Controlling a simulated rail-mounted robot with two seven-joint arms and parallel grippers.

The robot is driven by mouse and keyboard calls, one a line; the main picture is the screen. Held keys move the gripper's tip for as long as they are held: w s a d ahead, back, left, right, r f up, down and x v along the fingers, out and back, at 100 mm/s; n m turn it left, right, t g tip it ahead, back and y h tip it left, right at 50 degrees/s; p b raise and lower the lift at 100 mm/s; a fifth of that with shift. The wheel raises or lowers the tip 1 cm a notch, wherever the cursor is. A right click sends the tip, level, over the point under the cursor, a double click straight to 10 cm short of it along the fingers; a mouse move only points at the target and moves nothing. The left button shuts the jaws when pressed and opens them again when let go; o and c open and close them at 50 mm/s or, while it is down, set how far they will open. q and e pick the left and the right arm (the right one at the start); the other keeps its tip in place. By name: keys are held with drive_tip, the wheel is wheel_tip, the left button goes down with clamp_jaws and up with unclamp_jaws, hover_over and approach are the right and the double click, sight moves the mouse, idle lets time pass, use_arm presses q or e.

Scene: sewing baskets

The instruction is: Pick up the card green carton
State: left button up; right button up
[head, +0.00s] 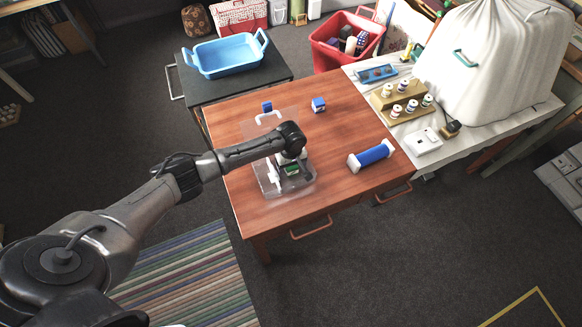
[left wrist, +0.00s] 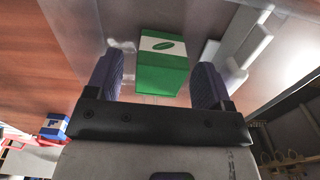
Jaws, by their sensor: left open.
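The green carton (left wrist: 163,66) has a white band with a green leaf mark. In the left wrist view it lies between the two fingers of my left gripper (left wrist: 160,85), with room on both sides. In the head view the carton (head: 291,170) shows as a small green patch in a clear tray (head: 302,187) on the wooden table. My left gripper (head: 280,170) is open above the tray, and my arm hides part of it. My right gripper is not in view.
A blue-and-white box (head: 318,105), a small blue item (head: 266,106) and a blue roll with white ends (head: 371,156) sit on the wooden table (head: 349,118). A blue basket (head: 228,57) stands behind.

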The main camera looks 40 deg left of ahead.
use_arm(q)
drive_tip(key=c, duration=1)
drive_tip(key=shift+r, duration=0.1)
